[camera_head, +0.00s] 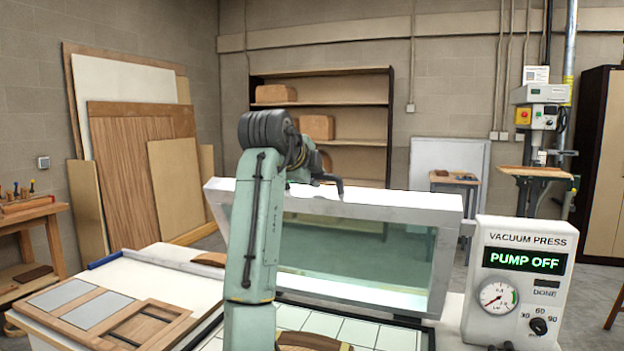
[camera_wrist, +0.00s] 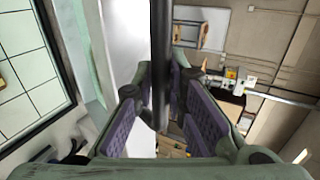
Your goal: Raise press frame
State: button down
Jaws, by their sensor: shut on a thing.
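The press frame (camera_head: 420,205) is a pale metal frame around a greenish see-through sheet (camera_head: 350,250). It stands tilted up behind the gridded press bed (camera_head: 365,332), with its top bar high and its lower edge by the bed. My gripper (camera_head: 332,184) is at the top bar, partly hidden by my arm in the head view. In the wrist view my gripper (camera_wrist: 160,100) has its purple pads shut on a dark bar-like handle (camera_wrist: 161,50). The frame's pale bar (camera_wrist: 124,40) runs beside the handle, and the bed (camera_wrist: 25,75) shows at left.
The vacuum press control box (camera_head: 520,280) reads "PUMP OFF" and stands right of the frame. Wooden panels (camera_head: 115,330) lie on the worktop at front left. A brown curved piece (camera_head: 310,342) sits on the bed at the front. Shelves (camera_head: 345,110) stand behind.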

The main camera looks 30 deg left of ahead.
jog(key=shift+f, duration=0.15)
jog(key=c, duration=1.6)
grip_release()
jog(key=v, duration=1.2)
